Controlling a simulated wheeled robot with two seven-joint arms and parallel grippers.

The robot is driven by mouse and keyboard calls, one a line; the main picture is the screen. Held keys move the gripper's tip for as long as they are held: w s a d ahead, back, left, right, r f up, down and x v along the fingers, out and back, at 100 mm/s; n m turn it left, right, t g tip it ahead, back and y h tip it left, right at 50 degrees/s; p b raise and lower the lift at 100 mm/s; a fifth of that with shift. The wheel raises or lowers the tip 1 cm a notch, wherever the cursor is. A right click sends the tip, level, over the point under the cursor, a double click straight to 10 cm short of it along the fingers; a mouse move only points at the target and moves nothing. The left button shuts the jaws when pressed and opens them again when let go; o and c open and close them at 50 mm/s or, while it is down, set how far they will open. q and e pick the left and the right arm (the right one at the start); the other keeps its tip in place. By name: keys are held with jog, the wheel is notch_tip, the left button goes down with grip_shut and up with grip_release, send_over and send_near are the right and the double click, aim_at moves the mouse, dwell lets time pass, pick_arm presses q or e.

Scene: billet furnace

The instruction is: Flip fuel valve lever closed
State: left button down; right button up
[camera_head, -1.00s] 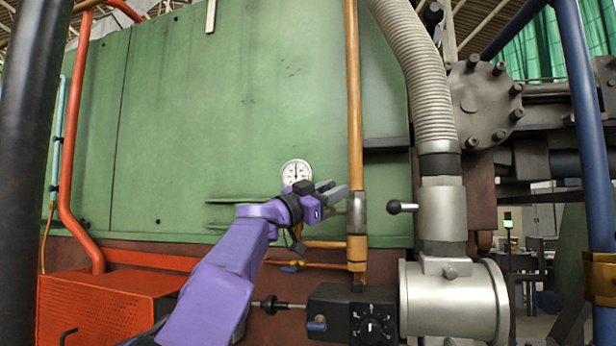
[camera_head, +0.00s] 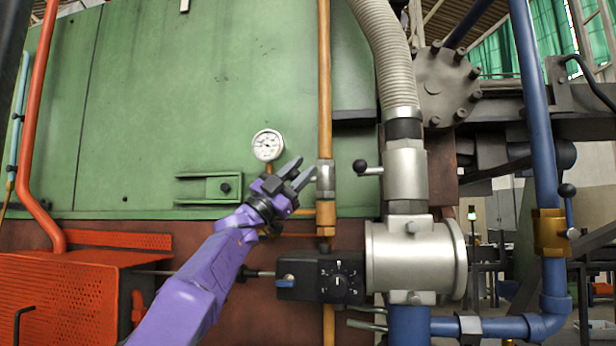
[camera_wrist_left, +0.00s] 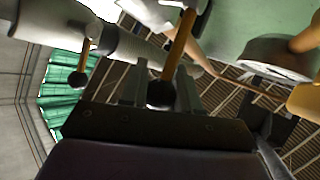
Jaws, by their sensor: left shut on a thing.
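The fuel valve (camera_head: 325,181) is a grey metal body on the vertical orange-yellow pipe (camera_head: 324,80). My left gripper (camera_head: 302,169) is just left of it, with fingers tilted up and right. In the left wrist view, a brass-coloured lever with a dark ball knob (camera_wrist_left: 160,95) lies between the two fingers (camera_wrist_left: 160,80), and the gripper is shut on it. In the head view this lever is hidden behind the gripper. My right gripper is not in view.
A round gauge (camera_head: 268,145) is just left of the gripper. Another ball-knobbed lever (camera_head: 361,167) sticks out left from the silver valve (camera_head: 407,173). A black control box (camera_head: 320,278) is below. An orange-red perforated box (camera_head: 70,290) stands at lower left.

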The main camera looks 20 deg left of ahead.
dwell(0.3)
pick_arm(q)
jog(key=c, duration=0.8)
grip_release()
jog(key=shift+f, duration=0.15)
jog(key=b+v, duration=0.7)
jog(key=v, duration=0.3)
jog(key=shift+s+a+f, duration=0.1)
jog(key=shift+f, duration=0.05)
